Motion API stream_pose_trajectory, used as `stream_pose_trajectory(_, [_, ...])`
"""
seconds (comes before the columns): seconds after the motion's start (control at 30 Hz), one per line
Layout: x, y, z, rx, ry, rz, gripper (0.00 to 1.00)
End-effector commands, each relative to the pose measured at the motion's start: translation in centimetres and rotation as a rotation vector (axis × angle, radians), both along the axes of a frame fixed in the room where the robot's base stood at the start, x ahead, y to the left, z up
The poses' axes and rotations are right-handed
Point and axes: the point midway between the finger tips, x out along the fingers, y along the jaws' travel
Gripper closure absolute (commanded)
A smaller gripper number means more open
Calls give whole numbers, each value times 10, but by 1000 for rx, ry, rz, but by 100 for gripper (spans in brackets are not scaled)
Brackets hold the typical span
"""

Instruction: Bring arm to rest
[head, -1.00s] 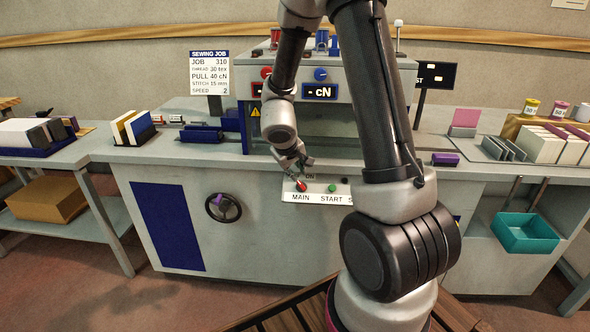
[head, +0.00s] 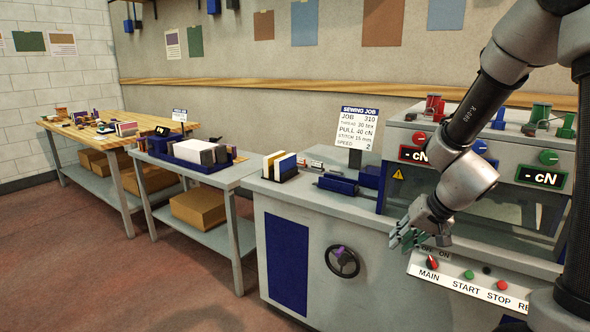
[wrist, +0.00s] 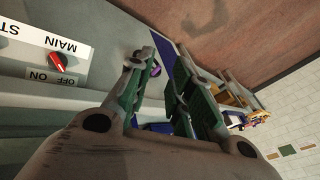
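My gripper (head: 408,236) hangs at the end of my bent arm, just above and left of the MAIN knob on the sewing machine's front. In the wrist view my gripper (wrist: 158,72) has its two fingers apart with nothing between them. The red MAIN knob (head: 432,263) sits on the white switch panel (head: 462,284), apart from the fingers. The knob also shows in the wrist view (wrist: 58,62), left of the fingers, beside OFF and ON marks.
The machine bench (head: 330,205) carries a blue block (head: 338,184) and a rack of cards (head: 280,167). A handwheel (head: 342,261) juts from the bench front. A grey side table (head: 222,180) and a wooden table (head: 100,138) stand left. The floor (head: 150,280) before them is clear.

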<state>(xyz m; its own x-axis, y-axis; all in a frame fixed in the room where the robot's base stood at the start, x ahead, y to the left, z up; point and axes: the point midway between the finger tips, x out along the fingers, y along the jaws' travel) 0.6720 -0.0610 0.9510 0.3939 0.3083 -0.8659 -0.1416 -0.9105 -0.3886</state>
Motion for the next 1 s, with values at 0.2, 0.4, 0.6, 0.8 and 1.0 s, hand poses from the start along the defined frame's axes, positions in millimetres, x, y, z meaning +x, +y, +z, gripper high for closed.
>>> stream_pose_trajectory(0.2, [-123,-26,75,-74,231,105,79])
stream_pose_trajectory(0.4, [-193,-79,126,-320,224,147,79])
stream_pose_trajectory(0.6, [-210,-90,159,-396,64,150,79])
stream_pose_trajectory(0.8, [-213,-88,170,-399,6,143,79])
stream_pose_trajectory(1.0, [-212,-88,170,-398,6,144,79])
